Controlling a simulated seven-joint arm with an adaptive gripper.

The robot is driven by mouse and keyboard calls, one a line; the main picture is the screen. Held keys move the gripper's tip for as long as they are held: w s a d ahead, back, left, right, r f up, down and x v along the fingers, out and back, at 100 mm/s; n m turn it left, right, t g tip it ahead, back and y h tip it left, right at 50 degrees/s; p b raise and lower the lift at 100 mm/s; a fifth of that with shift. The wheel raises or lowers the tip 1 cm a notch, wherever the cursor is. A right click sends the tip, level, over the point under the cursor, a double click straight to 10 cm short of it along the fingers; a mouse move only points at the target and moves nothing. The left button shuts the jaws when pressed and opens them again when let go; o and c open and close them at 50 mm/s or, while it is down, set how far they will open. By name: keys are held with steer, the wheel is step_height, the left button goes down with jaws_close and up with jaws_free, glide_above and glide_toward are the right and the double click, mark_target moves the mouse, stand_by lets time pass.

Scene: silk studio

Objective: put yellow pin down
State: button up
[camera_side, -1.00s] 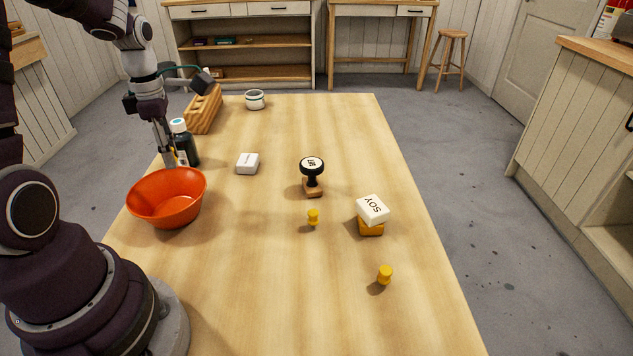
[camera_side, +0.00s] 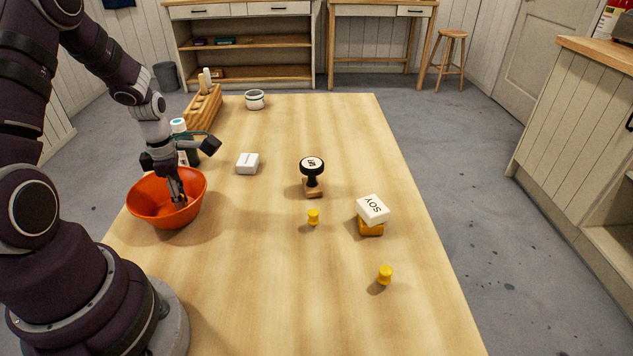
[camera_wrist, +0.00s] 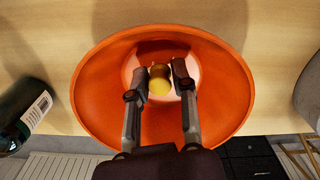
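My gripper (camera_side: 180,203) reaches down into the orange-red bowl (camera_side: 140,203) at the left of the table in the side view. In the wrist view my gripper (camera_wrist: 160,82) has its fingertips on either side of a yellow pin (camera_wrist: 160,86), with no clear gap to it. The pin is over the pale-lit bottom of the bowl (camera_wrist: 92,95); whether it touches the bottom I cannot tell. This pin is hidden in the side view. Two other yellow pins stand on the table, one near the middle (camera_side: 313,217) and one nearer the front (camera_side: 385,274).
A dark bottle (camera_wrist: 25,115) stands close beside the bowl. A white block (camera_side: 248,163), a stamp (camera_side: 312,176) and a white SOY block (camera_side: 372,209) on a yellow block (camera_side: 370,228) stand farther right.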

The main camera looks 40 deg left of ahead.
steer(key=shift+o, duration=1.4)
step_height(320, 180, up, 12)
steer(key=s+d+r+m+t, duration=0.1)
steer(key=d+r+m, duration=0.3)
steer(key=d+m, duration=0.4)
steer(key=s+d+r+m+t, duration=0.1)
steer(key=d+r+m+t, duration=0.2)
steer(key=d+m, duration=0.6)
steer(key=m+t, duration=0.1)
steer(key=m, duration=1.2)
steer(key=shift+r+t, duration=0.3)
steer(key=shift+r, duration=0.05)
steer(key=shift+o, duration=0.2)
steer(key=shift+d, duration=0.1)
